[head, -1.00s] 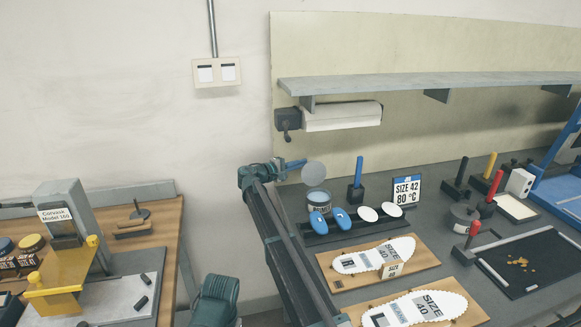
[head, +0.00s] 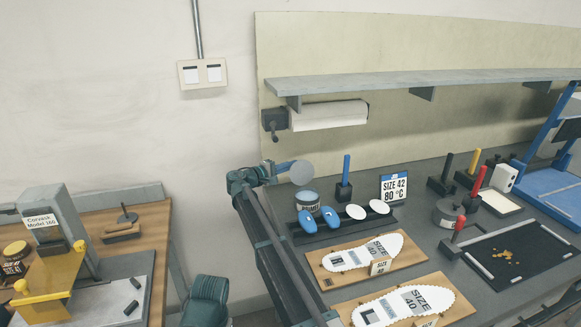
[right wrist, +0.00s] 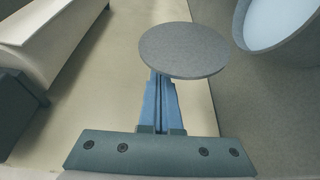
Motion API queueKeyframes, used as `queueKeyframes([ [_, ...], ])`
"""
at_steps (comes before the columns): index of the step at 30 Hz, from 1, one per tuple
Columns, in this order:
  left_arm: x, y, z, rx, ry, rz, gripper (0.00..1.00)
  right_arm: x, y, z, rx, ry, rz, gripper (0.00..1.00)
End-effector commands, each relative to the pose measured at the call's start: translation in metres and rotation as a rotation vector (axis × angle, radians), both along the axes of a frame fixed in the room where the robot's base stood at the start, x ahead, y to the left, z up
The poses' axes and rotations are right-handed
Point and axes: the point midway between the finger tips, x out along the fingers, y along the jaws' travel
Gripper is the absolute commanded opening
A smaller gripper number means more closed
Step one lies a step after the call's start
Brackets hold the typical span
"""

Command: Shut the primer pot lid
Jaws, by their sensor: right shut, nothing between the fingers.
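The primer pot (head: 307,201) is a small round pot with a pale label band. It stands on the grey bench by the rack of blue and white pads. Its lid (head: 302,172) is a grey disc raised above the pot, tilted up and open. My right gripper (head: 288,168) has blue fingers, shut and empty, at the lid's left edge. In the right wrist view the lid (right wrist: 183,50) hides the fingertips (right wrist: 160,90), so I cannot tell if they touch it. The pot's pale open mouth (right wrist: 285,18) shows at the upper right. My left gripper is out of view.
A shelf (head: 400,82) and paper roll (head: 328,115) are above. A blue-handled tool (head: 346,170) and a size sign (head: 394,188) stand right of the pot. Insole boards (head: 410,262) lie in front. A yellow fixture (head: 55,285) is on the left table.

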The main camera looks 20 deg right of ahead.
Motion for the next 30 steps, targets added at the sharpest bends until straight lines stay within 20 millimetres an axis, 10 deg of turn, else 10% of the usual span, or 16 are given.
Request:
queueKeyframes([
  [30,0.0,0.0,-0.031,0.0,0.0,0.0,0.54,-0.041,-0.001,0.013,0.018,-0.544,0.0,0.0],
])
